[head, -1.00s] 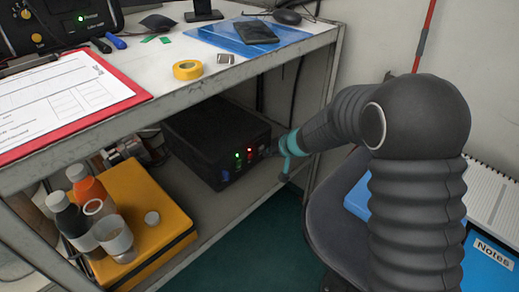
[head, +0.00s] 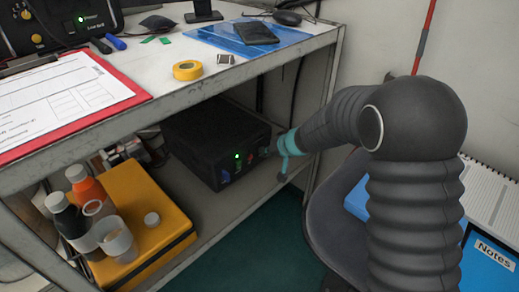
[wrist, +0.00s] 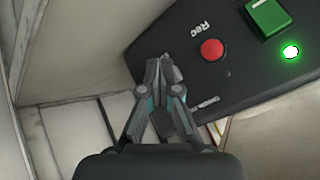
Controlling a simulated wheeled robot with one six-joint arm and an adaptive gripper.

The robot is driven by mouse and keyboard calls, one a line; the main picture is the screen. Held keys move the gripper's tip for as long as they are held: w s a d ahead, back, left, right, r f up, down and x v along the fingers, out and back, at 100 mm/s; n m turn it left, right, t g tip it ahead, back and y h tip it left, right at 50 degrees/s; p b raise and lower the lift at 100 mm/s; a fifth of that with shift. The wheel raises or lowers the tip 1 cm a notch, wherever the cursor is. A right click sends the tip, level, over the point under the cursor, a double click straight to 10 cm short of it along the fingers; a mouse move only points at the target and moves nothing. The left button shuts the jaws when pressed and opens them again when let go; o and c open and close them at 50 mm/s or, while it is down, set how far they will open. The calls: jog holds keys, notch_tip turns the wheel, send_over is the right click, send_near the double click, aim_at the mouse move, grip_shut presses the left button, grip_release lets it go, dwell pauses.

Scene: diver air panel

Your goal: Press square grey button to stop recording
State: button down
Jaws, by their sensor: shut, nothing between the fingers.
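The black recorder box (head: 215,145) sits on the lower shelf. In the wrist view its face (wrist: 165,45) shows a "Rec" label, a round red button (wrist: 211,50), a green square switch (wrist: 268,18) and a lit green lamp (wrist: 291,52). My gripper (wrist: 165,66) is shut and empty, its fingertips at the panel to the left of the red button. A small grey patch shows at the tips; the square grey button is mostly hidden there, and I cannot tell whether it is touched. In the head view my gripper (head: 270,151) is at the right end of the box front.
The upper tabletop edge (head: 250,70) overhangs the box. A yellow case (head: 165,205) with bottles and cups stands at left on the shelf. A dark chair (head: 325,215) is below my arm. The shelf in front of the box is clear.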

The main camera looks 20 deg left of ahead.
jog(key=shift+b, duration=0.3)
jog(key=shift+s+d+b, duration=0.3)
jog(key=shift+d+b, duration=0.2)
jog(key=shift+d, duration=0.15)
jog(key=shift+s+d+f+b, duration=0.1)
jog(key=shift+s+d+b, duration=0.15)
jog(key=shift+d+b, duration=0.3)
jog(key=shift+s+d+f+b, duration=0.1)
jog(key=shift+s+d+b, duration=0.1)
jog(key=shift+d+b, duration=0.35)
jog(key=shift+s+d+r+b, duration=0.1)
jog(key=shift+s+d+b, duration=0.25)
jog(key=shift+d, duration=0.25)
jog(key=shift+s+d+r+b, duration=0.1)
jog(key=shift+s+d+b, duration=0.1)
jog(key=shift+d+b, duration=0.3)
jog(key=shift+d, duration=0.1)
jog(key=shift+r, duration=0.1)
